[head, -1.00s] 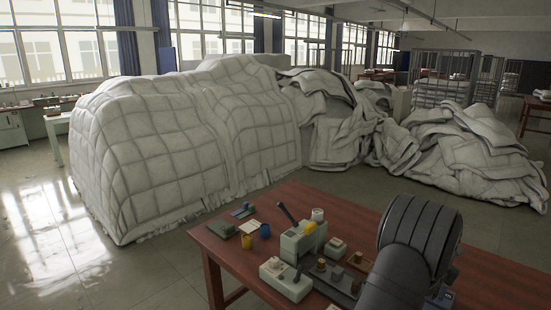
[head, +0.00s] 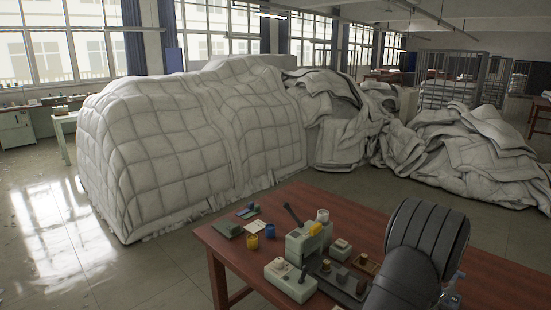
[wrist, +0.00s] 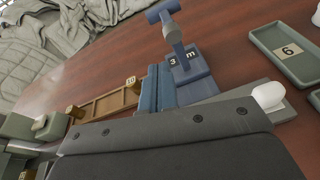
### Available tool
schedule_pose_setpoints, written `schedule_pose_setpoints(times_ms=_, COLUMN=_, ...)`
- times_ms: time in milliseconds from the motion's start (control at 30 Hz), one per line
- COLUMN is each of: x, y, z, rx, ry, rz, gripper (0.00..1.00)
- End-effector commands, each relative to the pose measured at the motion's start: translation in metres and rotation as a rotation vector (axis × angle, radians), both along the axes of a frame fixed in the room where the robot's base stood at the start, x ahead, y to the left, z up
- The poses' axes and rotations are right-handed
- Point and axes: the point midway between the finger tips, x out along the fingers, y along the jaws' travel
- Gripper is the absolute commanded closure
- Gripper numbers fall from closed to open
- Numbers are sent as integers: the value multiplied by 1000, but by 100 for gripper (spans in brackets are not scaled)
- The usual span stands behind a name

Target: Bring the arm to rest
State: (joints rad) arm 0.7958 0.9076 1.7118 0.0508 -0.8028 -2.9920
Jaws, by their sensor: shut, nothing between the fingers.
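My arm (head: 421,250) shows in the head view as a thick dark grey link at the lower right, over the wooden table (head: 330,197). I cannot tell the height above the table.
Quilted duvet heaps (head: 190,140) fill the floor behind the table, with a looser pile (head: 470,155) at right.

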Motion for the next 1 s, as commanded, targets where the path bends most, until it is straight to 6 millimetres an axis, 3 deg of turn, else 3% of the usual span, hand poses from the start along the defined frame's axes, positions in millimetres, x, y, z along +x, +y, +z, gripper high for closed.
schedule_pose_setpoints(times_ms=267, x=6, y=-6, z=9, rx=-2, ry=-2, rz=0, gripper=100)
schedule_pose_setpoints(times_ms=467, x=26, y=-26, z=28, rx=-4, ry=-4, rz=1, gripper=100)
schedule_pose_setpoints(times_ms=800, x=64, y=-63, z=71, rx=-2, ry=-7, rz=5, gripper=100)
schedule_pose_setpoints(times_ms=1000, x=60, y=-57, z=105, rx=-1, ry=-9, rz=8, gripper=100)
